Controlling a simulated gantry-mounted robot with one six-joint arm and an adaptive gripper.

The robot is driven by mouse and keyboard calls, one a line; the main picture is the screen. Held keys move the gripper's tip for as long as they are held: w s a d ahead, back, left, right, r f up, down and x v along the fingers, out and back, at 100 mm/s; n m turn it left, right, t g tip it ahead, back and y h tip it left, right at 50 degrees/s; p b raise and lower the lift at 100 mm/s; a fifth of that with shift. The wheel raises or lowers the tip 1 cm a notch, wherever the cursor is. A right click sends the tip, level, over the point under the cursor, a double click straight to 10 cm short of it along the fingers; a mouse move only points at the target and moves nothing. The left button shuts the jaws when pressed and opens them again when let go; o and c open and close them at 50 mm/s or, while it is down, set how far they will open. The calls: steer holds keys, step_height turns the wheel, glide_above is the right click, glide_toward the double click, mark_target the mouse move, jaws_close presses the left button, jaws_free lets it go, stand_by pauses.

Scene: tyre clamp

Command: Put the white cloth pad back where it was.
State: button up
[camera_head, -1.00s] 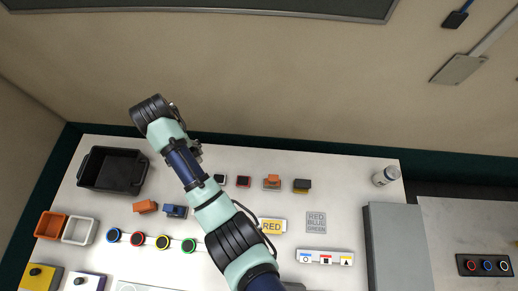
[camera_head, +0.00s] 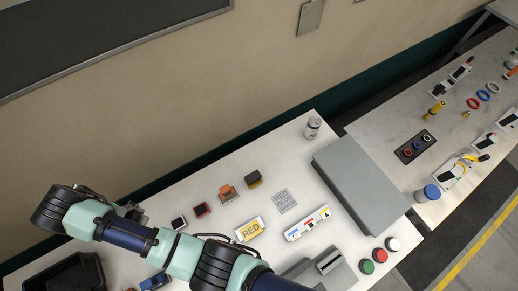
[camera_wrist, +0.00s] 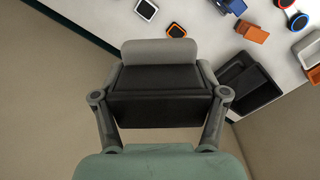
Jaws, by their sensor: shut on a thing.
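My gripper (camera_wrist: 160,60) is shut in the wrist view, seen from behind its dark body. A pale grey rounded piece shows at its tip. I cannot tell whether this is a fingertip or the white cloth pad, and no separate pad is clear in either view. In the head view my gripper (camera_head: 132,211) is small and partly hidden by the arm. It is above the back left of the white table (camera_head: 280,232), left of a small black-faced block (camera_head: 178,223).
A red-faced block (camera_head: 202,209), an orange piece (camera_head: 227,193) and a dark block (camera_head: 253,179) line the table's back. A can (camera_head: 312,128) and a large grey box (camera_head: 362,185) stand right. A black bin (camera_head: 68,278) is front left. The wall is close behind.

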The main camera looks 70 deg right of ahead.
steer(key=s+d+f+m+b, duration=0.1)
steer(key=s+d+f+m, duration=0.15)
steer(key=d, duration=0.45)
steer(key=s+d+f+m+b, duration=0.1)
steer(key=d+f+m, duration=0.15)
steer(key=d, duration=0.45)
steer(key=m+b, duration=1.6)
glide_above(275, 168)
step_height(275, 168, down, 24)
steer(key=shift+s+r, duration=0.1)
steer(key=shift+r, duration=0.15)
steer(key=shift+f+b, duration=0.3)
steer(key=shift+f, duration=2.25)
